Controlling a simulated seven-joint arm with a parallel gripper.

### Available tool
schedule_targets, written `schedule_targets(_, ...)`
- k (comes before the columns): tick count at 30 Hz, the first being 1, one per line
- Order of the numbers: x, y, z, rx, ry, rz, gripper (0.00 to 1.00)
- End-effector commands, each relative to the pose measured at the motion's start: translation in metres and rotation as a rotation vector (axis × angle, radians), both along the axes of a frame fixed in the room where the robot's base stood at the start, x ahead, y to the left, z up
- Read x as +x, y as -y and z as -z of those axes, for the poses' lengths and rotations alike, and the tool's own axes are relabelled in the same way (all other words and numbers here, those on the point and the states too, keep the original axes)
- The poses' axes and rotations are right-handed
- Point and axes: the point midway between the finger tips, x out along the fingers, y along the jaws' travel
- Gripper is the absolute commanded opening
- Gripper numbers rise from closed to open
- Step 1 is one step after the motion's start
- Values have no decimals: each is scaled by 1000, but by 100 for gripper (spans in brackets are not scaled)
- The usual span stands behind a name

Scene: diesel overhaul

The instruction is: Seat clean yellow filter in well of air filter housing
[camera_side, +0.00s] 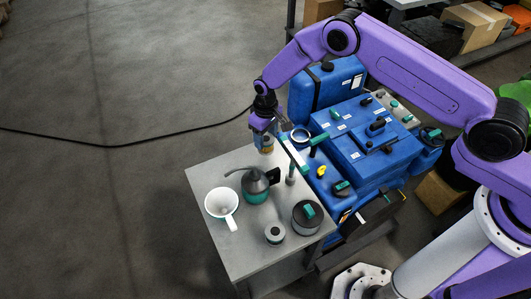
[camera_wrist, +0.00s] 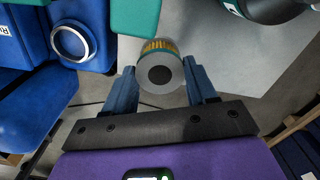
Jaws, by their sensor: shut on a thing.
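The yellow filter (camera_wrist: 160,50) is a short pleated cylinder with a grey end cap and dark centre in the wrist view. My gripper (camera_wrist: 161,80) is shut on it, with one blue finger on each side. In the side view the filter (camera_side: 267,145) hangs below my gripper (camera_side: 263,126), above the back of the grey bench. A blue body with a pale round ring (camera_wrist: 70,42), which looks like the air filter housing's well, lies left of the filter in the wrist view. The ring (camera_side: 300,135) is right of my gripper in the side view. The filter is apart from it.
A grey bench (camera_side: 250,258) holds a white funnel (camera_side: 221,203), an oil can (camera_side: 256,187), a dark round pot (camera_side: 307,217) and a small grey cylinder (camera_side: 274,233). A bar (camera_side: 293,152) stands close to my gripper. The blue engine (camera_side: 365,140) fills the right.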

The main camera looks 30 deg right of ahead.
Motion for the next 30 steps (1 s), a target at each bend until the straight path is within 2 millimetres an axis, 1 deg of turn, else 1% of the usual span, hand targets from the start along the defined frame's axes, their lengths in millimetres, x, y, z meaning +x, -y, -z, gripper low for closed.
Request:
schedule_targets(3, 0, 0, -3, 0, 1, 0, 26)
schedule_targets(11, 0, 0, -3, 0, 1, 0, 26)
schedule_targets(14, 3, 6, -4, 0, 1, 3, 26)
schedule_targets(17, 10, 26, -5, 0, 1, 7, 26)
schedule_targets(20, 20, 56, -7, 0, 0, 8, 26)
schedule_targets(21, 24, 70, -9, 0, 0, 9, 26)
schedule_targets(24, 31, 102, -11, 0, 1, 8, 26)
schedule_targets(27, 36, 129, -13, 0, 0, 5, 26)
schedule_targets(30, 39, 149, -15, 0, 1, 3, 26)
